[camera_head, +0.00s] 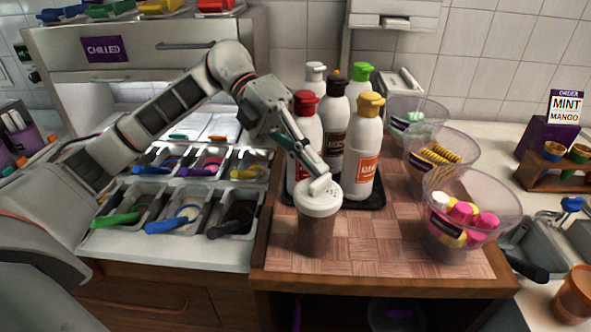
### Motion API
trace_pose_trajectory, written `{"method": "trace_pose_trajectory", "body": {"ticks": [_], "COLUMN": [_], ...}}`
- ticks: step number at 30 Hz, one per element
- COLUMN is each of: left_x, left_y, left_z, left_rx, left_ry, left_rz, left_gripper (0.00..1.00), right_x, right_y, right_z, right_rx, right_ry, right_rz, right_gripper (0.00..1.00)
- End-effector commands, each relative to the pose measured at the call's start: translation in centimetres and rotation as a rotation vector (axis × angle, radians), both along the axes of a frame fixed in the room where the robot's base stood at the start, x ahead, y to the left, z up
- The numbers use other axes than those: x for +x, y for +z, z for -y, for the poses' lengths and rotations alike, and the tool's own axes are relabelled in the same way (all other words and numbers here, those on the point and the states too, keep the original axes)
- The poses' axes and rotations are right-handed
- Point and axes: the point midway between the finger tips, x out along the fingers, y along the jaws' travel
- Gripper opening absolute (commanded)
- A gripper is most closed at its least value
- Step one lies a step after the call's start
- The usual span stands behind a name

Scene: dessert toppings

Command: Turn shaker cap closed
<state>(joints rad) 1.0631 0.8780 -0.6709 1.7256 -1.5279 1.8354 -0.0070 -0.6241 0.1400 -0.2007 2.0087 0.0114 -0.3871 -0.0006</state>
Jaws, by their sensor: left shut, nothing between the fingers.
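The shaker (316,232) stands upright on the wooden board near its front edge. It has a clear body with dark brown contents. Its white cap (318,200) has small holes on top. My left gripper (318,184) reaches down from the upper left. Its fingers are shut with nothing between them, and the tips are at the top of the cap. I cannot tell whether they touch it. The fingers hide the back part of the cap. My right gripper is not in view.
Several sauce bottles (366,150) stand on a dark tray (375,197) just behind the shaker. Clear bowls, one with pink and yellow sweets (505,205), line the board's right side. Topping bins (180,208) with coloured scoops are at the left. The board (385,250) is clear right of the shaker.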

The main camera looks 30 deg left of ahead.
Motion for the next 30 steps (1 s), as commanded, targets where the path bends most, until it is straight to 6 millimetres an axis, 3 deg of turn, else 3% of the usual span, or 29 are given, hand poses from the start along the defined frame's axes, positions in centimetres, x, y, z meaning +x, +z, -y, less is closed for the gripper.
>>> {"method": "trace_pose_trajectory", "body": {"ticks": [15,30], "left_x": [0.0,0.0], "left_y": [0.0,0.0], "left_z": [0.0,0.0], "left_rx": [0.000,0.000], "left_ry": [0.000,0.000], "left_rz": [0.000,0.000], "left_gripper": [0.00,0.00], "right_x": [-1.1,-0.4], "right_y": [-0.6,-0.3], "right_z": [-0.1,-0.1], "right_rx": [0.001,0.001], "right_ry": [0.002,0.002], "right_rz": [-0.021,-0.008], "right_gripper": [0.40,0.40]}}
